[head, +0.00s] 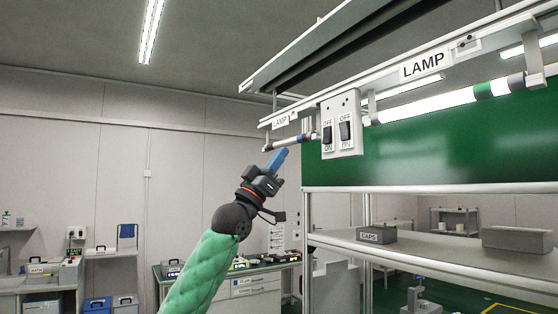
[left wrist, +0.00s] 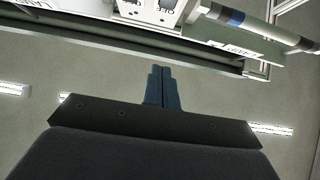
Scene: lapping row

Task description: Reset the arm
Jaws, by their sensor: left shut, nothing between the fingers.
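My left arm, in a green sleeve, rises from the bottom of the head view. Its left gripper (head: 280,156) has blue fingers pointing up and to the right, just left of and below the white switch plate (head: 341,148). In the left wrist view the two blue fingers (left wrist: 162,70) lie side by side, shut and empty, below the switch plate (left wrist: 150,10). The plate carries two dark rocker switches marked OFF above and ON below. The fingertips look apart from the plate. My right gripper is not in view.
A lit lamp tube (head: 430,104) and a LAMP-labelled rail (head: 425,64) run above a green panel (head: 450,140). Below is a shelf (head: 440,250) with a grey CAPS bin (head: 376,235). A drawer bench (head: 250,285) stands behind.

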